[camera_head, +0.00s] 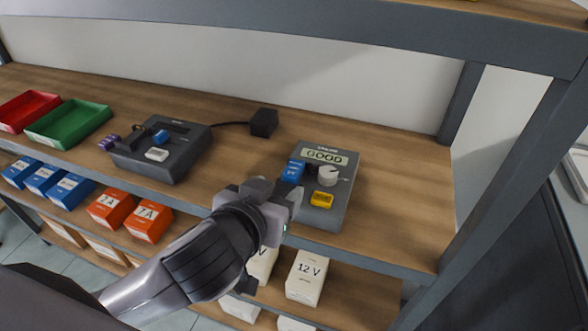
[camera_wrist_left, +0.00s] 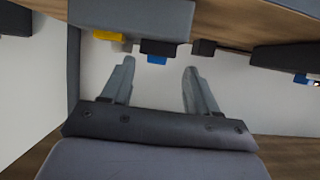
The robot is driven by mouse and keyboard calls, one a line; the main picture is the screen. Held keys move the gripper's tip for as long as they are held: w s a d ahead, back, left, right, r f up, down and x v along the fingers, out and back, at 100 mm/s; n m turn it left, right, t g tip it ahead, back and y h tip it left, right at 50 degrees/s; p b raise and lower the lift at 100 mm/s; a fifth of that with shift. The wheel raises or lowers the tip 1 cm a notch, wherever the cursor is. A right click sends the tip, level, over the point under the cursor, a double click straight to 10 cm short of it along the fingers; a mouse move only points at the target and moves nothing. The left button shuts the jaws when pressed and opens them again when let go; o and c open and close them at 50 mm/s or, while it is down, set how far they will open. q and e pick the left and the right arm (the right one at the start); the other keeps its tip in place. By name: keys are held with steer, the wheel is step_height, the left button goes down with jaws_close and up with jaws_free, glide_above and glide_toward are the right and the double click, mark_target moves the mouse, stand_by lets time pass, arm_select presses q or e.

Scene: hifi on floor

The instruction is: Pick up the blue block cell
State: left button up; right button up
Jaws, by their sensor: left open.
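A blue block cell (camera_head: 293,170) with pale markings sits at the left side of the grey tester (camera_head: 344,190), whose display reads GOOD. My left gripper (camera_head: 276,190) is open and just in front of it, hiding part of the tester's near left edge. In the left wrist view, the picture is upside down; the blue block (camera_wrist_left: 157,60) shows beyond and between the open fingertips of the left gripper (camera_wrist_left: 158,75), apart from both fingers. A dark holder (camera_wrist_left: 158,47) covers part of it. Another small blue piece (camera_head: 160,136) sits on the dark charger (camera_head: 180,160). My right gripper is not in view.
The tester also holds a yellow block (camera_head: 322,199) and a grey knob (camera_head: 328,175). A black adapter (camera_head: 264,122) stands behind. Green (camera_head: 68,122) and red (camera_head: 28,108) trays are at the left. Boxes fill the lower shelf. The wooden shelf right of the tester is clear.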

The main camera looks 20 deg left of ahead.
mark_target(294, 167)
arm_select(q)
steer(key=shift+w+d+r+t, duration=0.25)
steer(key=shift+w+r+t, duration=0.15)
steer(key=shift+w+r, duration=0.2)
steer(key=shift+p+x, duration=0.55)
steer(key=shift+x, duration=2.75)
steer(key=shift+r, duration=0.1)
steer(key=c, duration=1)
